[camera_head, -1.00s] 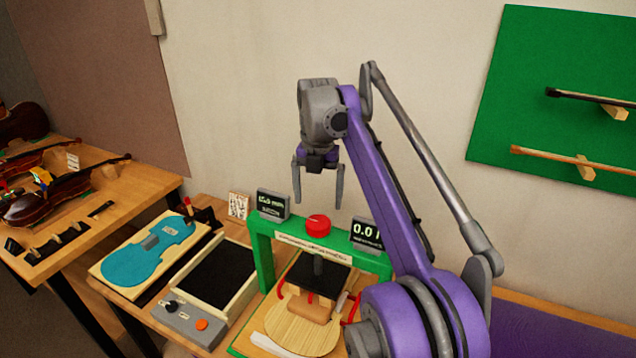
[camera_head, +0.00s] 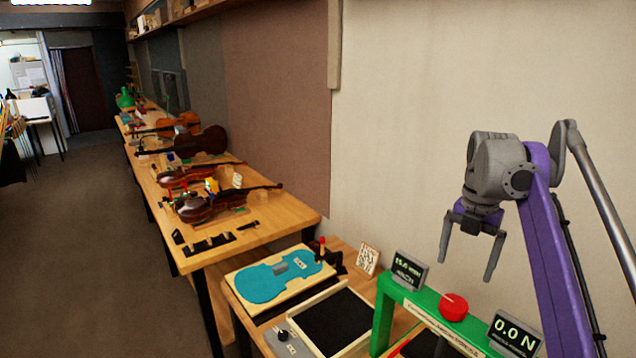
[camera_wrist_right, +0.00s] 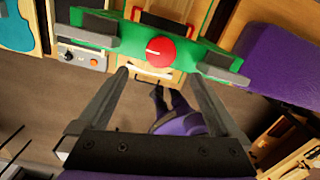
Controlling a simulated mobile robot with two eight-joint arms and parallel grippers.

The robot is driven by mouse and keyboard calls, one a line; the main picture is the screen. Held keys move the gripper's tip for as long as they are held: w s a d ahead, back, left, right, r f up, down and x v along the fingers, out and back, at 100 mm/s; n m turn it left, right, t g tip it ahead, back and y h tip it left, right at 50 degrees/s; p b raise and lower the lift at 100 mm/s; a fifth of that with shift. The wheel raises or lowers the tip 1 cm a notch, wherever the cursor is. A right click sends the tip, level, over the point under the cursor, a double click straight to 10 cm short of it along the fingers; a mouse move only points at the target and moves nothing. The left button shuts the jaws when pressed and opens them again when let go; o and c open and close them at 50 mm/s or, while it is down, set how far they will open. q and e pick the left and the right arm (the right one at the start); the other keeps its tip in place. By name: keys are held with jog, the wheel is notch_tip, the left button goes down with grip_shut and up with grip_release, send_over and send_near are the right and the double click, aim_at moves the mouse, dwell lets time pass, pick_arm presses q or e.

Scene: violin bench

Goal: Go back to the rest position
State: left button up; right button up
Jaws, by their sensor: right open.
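My right gripper (camera_head: 467,258) is open and empty, raised above the green test frame (camera_head: 430,315) on the near bench. Its two fingers hang apart and touch nothing. In the right wrist view the open fingers (camera_wrist_right: 163,78) show with the green frame (camera_wrist_right: 103,40) and its red knob (camera_wrist_right: 160,52) beyond them. The red knob (camera_head: 454,307) also shows in the head view, between two small displays. The right display (camera_head: 514,333) reads 0.0 N. My left gripper is not in view.
A turquoise violin-shaped plate (camera_head: 272,284) lies on a board left of the frame, beside a black-lined tray (camera_head: 335,325). A long bench (camera_head: 290,213) with several violins runs along the wall. The floor (camera_head: 85,240) to the left is clear.

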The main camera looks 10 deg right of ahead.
jog(key=s+a+f+m+t, duration=0.3)
jog(key=s+a+f+m, duration=0.5)
jog(key=f+m, duration=0.5)
jog(key=s+a+f+m+t, duration=0.3)
jog(key=s+a+f+m, duration=0.5)
jog(key=a+f+m, duration=0.4)
jog(key=shift+s+a+f+m, duration=0.15)
jog(key=shift+s+f+m, duration=0.25)
